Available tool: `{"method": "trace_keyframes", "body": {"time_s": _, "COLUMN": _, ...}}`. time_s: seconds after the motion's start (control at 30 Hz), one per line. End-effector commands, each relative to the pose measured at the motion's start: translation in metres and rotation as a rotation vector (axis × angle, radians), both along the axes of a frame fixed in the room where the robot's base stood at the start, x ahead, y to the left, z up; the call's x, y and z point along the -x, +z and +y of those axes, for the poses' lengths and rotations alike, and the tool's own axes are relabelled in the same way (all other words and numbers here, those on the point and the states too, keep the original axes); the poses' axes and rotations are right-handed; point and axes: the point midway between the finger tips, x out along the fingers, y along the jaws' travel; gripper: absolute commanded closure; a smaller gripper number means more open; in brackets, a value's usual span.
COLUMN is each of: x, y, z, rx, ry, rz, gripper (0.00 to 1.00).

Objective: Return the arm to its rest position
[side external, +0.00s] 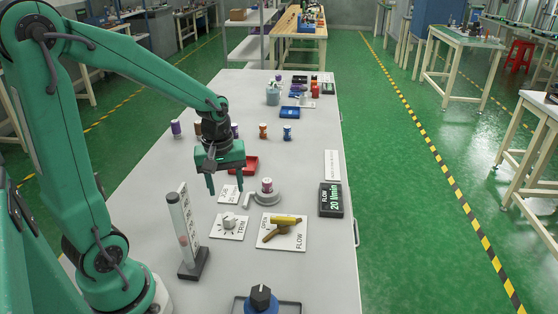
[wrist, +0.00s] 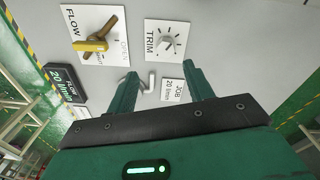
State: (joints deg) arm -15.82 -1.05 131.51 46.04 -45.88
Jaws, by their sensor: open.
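My gripper (side external: 226,188) hangs above the grey bench, pointing down, with its green fingers apart and nothing between them. In the wrist view my gripper (wrist: 160,78) also shows two spread fingers with bench surface between them. It is above the area near the JOB card (side external: 229,194) and the red tray (side external: 250,166). My upper arm reaches out from the left over the bench.
Nearby are the TRIM knob (side external: 229,222), FLOW valve with yellow handle (side external: 286,220), upright clear tube (side external: 181,225), and a small column on a grey holder (side external: 267,186). A FLOW display (side external: 331,199) reads 20 l/min. Several coloured columns stand behind.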

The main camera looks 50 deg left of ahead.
Motion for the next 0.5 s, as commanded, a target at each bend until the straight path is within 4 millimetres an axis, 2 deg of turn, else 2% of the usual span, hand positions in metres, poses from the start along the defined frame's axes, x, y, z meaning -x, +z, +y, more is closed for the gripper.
{"method": "trace_keyframes", "body": {"time_s": 0.2, "x": 0.01, "y": 0.035, "z": -0.022, "rx": -0.041, "ry": -0.227, "rz": -0.09, "gripper": 0.48}}
{"method": "trace_keyframes", "body": {"time_s": 0.5, "x": 0.032, "y": 0.076, "z": -0.05, "rx": -0.118, "ry": -0.557, "rz": -0.209, "gripper": 0.48}}
